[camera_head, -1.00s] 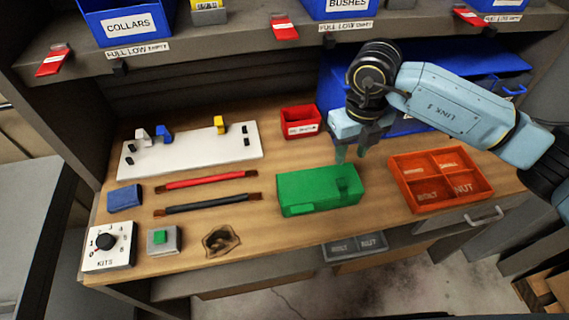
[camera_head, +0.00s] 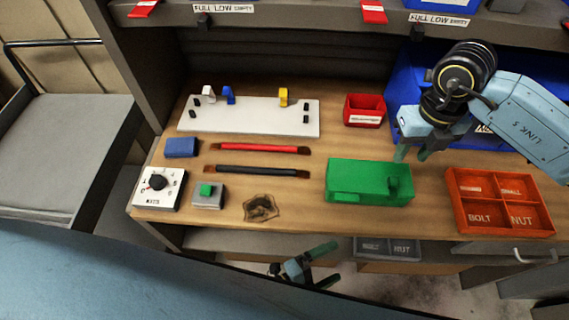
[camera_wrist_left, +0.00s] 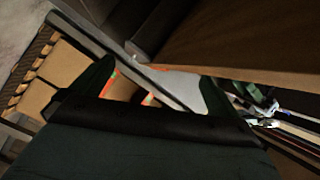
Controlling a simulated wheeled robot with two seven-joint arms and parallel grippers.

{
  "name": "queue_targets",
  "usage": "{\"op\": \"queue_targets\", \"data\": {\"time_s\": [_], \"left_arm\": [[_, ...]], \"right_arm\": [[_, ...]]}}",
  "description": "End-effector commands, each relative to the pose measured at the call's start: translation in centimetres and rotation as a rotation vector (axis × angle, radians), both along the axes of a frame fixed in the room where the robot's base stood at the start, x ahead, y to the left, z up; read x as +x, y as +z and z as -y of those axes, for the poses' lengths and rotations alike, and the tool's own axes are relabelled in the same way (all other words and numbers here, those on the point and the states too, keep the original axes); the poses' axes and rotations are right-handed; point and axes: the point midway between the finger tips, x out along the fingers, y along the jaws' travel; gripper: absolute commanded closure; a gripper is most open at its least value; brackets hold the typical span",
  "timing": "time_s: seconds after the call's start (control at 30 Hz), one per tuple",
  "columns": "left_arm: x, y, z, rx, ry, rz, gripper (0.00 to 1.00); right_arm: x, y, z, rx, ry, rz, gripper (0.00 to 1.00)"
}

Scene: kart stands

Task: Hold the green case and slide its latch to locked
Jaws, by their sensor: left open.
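The green case (camera_head: 352,172) lies on the wooden bench top, left of the orange tray. A darker green raised block (camera_head: 393,187) sits at its right end; I cannot tell whether this is the latch. My right gripper (camera_head: 412,154) is open and empty, behind and above the case's right end, apart from it. My left gripper (camera_head: 325,266) is open and empty, in front of the bench and below its front edge. In the left wrist view its two fingers (camera_wrist_left: 155,82) stand wide apart with nothing between them. The case is not clear in that view.
The orange tray (camera_head: 456,204) stands right of the case, a red bin (camera_head: 349,112) behind it. Red and black rods, a white rack board (camera_head: 260,118), a dial box (camera_head: 145,200) and a green-button box (camera_head: 208,201) are to the left. A shelf (camera_head: 300,25) overhangs the back.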

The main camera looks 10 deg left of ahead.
Motion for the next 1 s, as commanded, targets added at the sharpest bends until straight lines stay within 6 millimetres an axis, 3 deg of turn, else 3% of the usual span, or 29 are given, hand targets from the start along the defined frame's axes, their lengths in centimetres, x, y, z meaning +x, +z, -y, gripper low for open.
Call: {"op": "queue_targets", "data": {"time_s": [0.03, 0.2, 0.33, 0.43, 0.5, 0.8, 1.0], "left_arm": [[0.1, 2.6, 1.9, -0.019, -0.058, 0.12, 0.0], [-1.5, 11.1, 7.3, -0.072, -0.241, 0.531, 0.0], [-3.7, 17.4, 10.3, -0.111, -0.371, 0.852, 0.0], [-4.8, 21.8, 11.0, -0.147, -0.456, 1.041, 0.0], [-3.2, 23.3, 9.5, -0.177, -0.47, 0.99, 0.0], [6.1, 26.0, 1.0, -0.386, -0.362, 0.48, 0.0], [10.6, 28.0, -4.2, -0.554, -0.296, 0.217, 0.0]], "right_arm": [[0.0, 0.0, 0.0, 0.0, 0.0, 0.0, 0.64], [0.0, 0.0, 0.0, 0.0, 0.0, 0.0, 0.64], [0.0, 0.0, 0.0, 0.0, 0.0, 0.0, 0.64], [0.0, 0.0, 0.0, 0.0, 0.0, 0.0, 0.64], [0.0, 0.0, 0.0, 0.0, 0.0, 0.0, 0.64], [0.0, 0.0, 0.0, 0.0, 0.0, 0.0, 0.64], [0.0, 0.0, 0.0, 0.0, 0.0, 0.0, 0.64]]}}
